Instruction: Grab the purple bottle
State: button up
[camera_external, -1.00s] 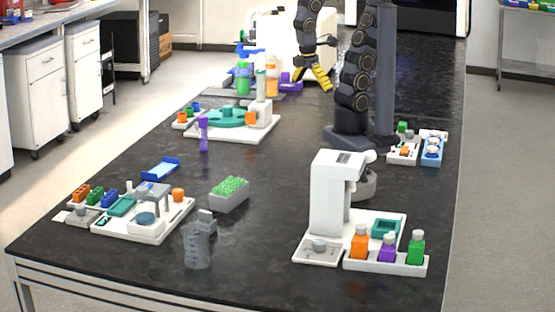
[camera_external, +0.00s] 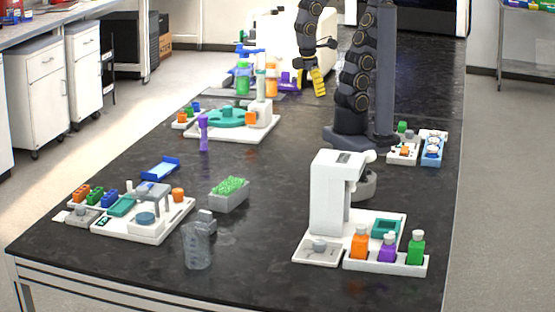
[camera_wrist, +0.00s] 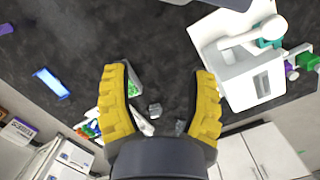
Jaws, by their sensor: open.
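A small purple bottle (camera_external: 388,247) stands upright in a white tray at the front right, between an orange bottle (camera_external: 360,242) and a green bottle (camera_external: 416,248). A small purple shape, apparently this bottle, shows at the right edge of the wrist view (camera_wrist: 290,69). My gripper (camera_external: 318,82) hangs at the back of the bench, far from the bottle. In the wrist view its yellow fingers (camera_wrist: 162,73) are spread wide with nothing held between them.
A white instrument (camera_external: 331,195) stands behind the bottle tray. A clear beaker (camera_external: 197,246), a grey rack with green tops (camera_external: 229,197) and a blue tray (camera_external: 160,168) lie to the left. A purple upright object (camera_external: 203,133) stands farther back. Bare dark bench lies between.

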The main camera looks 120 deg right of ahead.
jog(key=w+a+f+n+t+h, duration=0.2)
jog(key=w+f+n+t+h, duration=0.1)
jog(key=w+n, duration=0.85)
jog(key=w+a+f+n+t, duration=0.2)
jog(key=w+a+n+t, duration=0.1)
jog(key=w+a+n, duration=0.6)
jog(key=n+y, duration=0.6)
jog(key=n, duration=1.2)
send_over(394, 255)
jog(key=w+d, duration=0.4)
jog(key=d, duration=0.3)
jog(key=f, duration=1.1)
jog(key=shift+w+d, duration=0.1)
jog(key=shift+w, duration=0.1)
jog(key=s+a+f+n, duration=0.1)
jog(key=s, duration=0.1)
jog(key=s+a+f+n, duration=0.1)
jog(key=s+n, duration=0.1)
jog(key=s, duration=0.1)
jog(key=s+a+f+n+g, duration=0.1)
jog(key=s+a+f+n, duration=0.1)
jog(key=shift+s+f+y, duration=0.1)
jog(key=shift+s+y, duration=0.15)
jog(key=shift+y, duration=0.15)
jog(key=shift+s+a+f+n, duration=0.1)
jog(key=shift+f+n, duration=0.1)
jog(key=shift+n, duration=0.05)
jog(key=shift+x, duration=3.75)
jog(key=c, duration=0.9)
